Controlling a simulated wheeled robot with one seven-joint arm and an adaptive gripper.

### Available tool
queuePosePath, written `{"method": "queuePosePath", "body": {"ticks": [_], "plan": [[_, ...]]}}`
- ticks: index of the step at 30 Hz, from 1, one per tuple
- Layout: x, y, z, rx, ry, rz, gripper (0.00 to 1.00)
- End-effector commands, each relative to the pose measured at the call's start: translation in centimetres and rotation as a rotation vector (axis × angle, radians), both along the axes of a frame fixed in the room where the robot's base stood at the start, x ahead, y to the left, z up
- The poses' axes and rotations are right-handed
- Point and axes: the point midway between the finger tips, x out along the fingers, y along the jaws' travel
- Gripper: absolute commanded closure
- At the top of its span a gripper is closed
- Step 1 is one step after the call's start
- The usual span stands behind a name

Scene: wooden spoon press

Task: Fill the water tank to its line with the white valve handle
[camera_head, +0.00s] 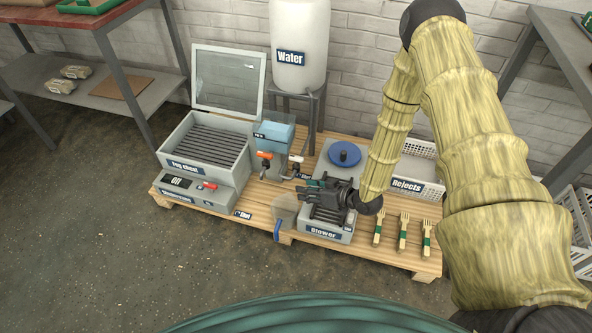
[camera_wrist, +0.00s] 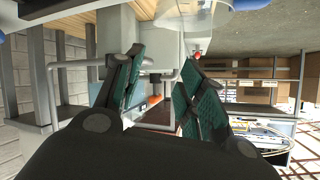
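A small clear tank (camera_head: 273,143) holding light blue water stands behind the middle of the pallet in the head view; its fill line is too small to make out. An orange-red handle (camera_head: 264,156) is on its front. The white valve handle (camera_head: 297,158) is at its right side, by the stand. My gripper (camera_head: 309,189) is over the blower (camera_head: 330,226), in front and to the right of that handle, pointing left. In the wrist view my gripper (camera_wrist: 163,62) has its green-padded fingers apart with nothing held; an orange handle (camera_wrist: 154,99) shows beyond them.
A white drum marked Water (camera_head: 299,50) stands on a metal stand behind. The fog chest (camera_head: 205,145) with raised lid is left. A clear guard with blue handle (camera_head: 278,228) is at the front edge. Wooden forks (camera_head: 402,235) and a Rejects basket (camera_head: 420,170) are right.

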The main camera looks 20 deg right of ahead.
Motion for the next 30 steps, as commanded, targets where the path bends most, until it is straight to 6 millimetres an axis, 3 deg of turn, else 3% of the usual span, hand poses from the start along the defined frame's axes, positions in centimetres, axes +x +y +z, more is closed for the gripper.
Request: {"method": "queuePosePath", "body": {"ticks": [1,6,12,17,23,30], "plan": [[1.8,-1.0,-1.1,0.022,-0.070,0.026,0.61],[5.7,-3.9,0.0,0.089,-0.296,0.154,0.61],[7.2,-7.0,1.0,0.133,-0.460,0.280,0.61],[7.3,-8.4,1.5,0.146,-0.518,0.333,0.61],[7.8,-8.0,1.7,0.152,-0.534,0.350,0.61],[9.6,-5.1,1.4,0.150,-0.532,0.350,0.61]]}}
